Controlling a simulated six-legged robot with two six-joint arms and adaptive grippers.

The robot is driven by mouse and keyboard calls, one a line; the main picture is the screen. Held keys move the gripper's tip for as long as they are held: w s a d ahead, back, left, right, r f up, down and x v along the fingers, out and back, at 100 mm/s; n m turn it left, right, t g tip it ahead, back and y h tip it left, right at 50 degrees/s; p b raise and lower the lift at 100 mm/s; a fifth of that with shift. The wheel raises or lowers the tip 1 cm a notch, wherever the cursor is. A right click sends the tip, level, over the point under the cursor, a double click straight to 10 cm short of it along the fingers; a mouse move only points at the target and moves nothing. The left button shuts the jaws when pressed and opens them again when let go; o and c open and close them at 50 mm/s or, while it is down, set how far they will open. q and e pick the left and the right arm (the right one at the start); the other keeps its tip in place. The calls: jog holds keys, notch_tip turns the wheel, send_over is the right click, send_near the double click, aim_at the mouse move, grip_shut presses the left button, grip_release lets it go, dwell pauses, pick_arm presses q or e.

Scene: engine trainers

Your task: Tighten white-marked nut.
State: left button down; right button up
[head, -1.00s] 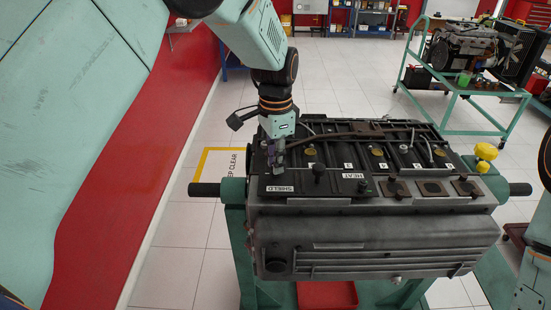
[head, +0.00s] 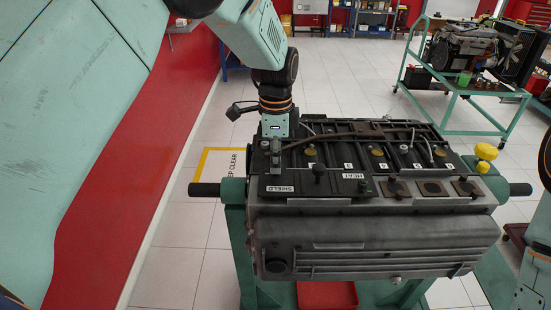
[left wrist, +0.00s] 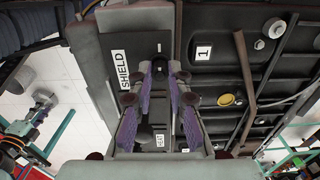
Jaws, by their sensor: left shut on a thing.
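My left gripper (head: 276,168) points down at the left end of the engine's (head: 372,232) top, just behind the SHIELD label (head: 279,189). In the left wrist view its purple-padded fingers (left wrist: 160,72) are close together over the dark shield plate, beside the SHIELD label (left wrist: 121,70). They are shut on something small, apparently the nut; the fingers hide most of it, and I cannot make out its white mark. My right gripper is out of view.
A black knob (head: 319,172) and the HEAT label (head: 353,176) lie right of the gripper. A rail runs across the engine top behind it. A yellow cap (head: 486,151) stands at the far right. A green cart (head: 465,88) is behind, with open floor between.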

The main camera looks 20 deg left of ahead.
pick_arm(q)
jog(key=shift+w+r, duration=0.1)
jog(key=c, duration=1.3)
grip_release()
jog(key=shift+o, duration=0.2)
notch_tip(320, 180, up, 12)
jog(key=shift+s, duration=0.2)
